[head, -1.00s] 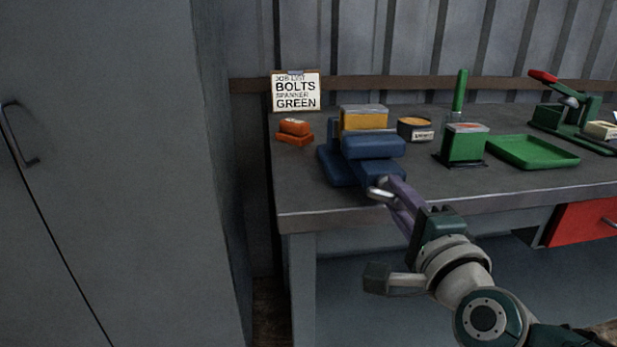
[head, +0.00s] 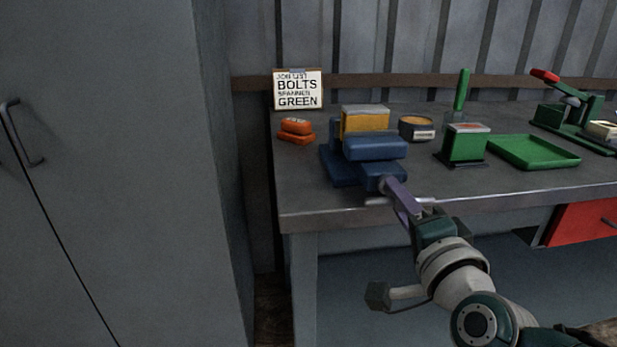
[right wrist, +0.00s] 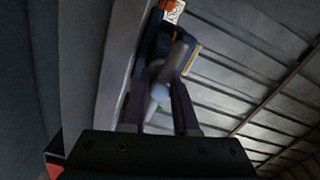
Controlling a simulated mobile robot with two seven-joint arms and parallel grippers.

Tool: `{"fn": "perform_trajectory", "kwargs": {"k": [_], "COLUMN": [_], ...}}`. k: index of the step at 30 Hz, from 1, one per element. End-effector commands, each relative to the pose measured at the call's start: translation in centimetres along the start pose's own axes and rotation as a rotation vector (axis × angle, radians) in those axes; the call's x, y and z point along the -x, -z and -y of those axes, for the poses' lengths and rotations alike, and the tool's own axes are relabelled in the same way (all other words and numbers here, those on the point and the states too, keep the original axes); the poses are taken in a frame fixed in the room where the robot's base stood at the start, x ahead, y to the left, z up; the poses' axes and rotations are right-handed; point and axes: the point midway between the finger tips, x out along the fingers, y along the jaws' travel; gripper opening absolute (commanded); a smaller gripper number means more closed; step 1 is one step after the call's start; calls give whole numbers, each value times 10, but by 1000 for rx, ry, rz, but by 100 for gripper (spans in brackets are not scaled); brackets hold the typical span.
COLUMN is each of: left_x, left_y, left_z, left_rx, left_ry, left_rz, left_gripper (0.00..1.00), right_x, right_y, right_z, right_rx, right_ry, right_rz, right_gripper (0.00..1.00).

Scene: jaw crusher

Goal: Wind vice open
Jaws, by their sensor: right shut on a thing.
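The blue vice (head: 375,148) is mounted at the front left of the grey workbench, with its handle at the front edge. My right gripper (head: 392,192) reaches up to the handle from below right. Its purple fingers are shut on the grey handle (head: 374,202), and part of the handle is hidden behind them. In the right wrist view the handle (right wrist: 174,62) runs between the fingers, with the blue vice beyond. My left gripper is not in view.
A yellow box (head: 366,120) shows directly behind the vice. An orange object (head: 296,131) lies to its left, and a round tin (head: 416,129), green box (head: 465,145) and green tray (head: 535,151) are to its right. A tall grey cabinet (head: 110,150) stands at the left.

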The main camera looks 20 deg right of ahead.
Motion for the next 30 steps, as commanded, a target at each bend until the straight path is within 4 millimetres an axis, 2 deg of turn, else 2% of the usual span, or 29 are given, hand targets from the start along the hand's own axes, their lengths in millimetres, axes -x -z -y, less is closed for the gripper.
{"fn": "perform_trajectory", "kwargs": {"k": [3, 4, 12, 19, 22, 26, 30], "left_x": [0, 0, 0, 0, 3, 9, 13], "left_y": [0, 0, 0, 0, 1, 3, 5], "left_z": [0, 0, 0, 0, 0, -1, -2], "left_rx": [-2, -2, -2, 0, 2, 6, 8], "left_ry": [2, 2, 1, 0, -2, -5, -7], "left_rz": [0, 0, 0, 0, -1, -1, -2], "left_gripper": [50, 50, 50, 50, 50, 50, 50], "right_x": [0, 0, 0, 1, 7, 28, 57], "right_y": [0, 0, 0, 0, 0, 0, 0], "right_z": [-1, -1, 0, 0, 0, 1, 0], "right_rx": [-2, -2, -3, -3, -3, -3, -3], "right_ry": [-2, -2, -1, -1, -2, -5, -5], "right_rz": [0, 0, 0, 0, 1, 2, 2], "right_gripper": [0, 29, 58, 58, 58, 58, 58]}}
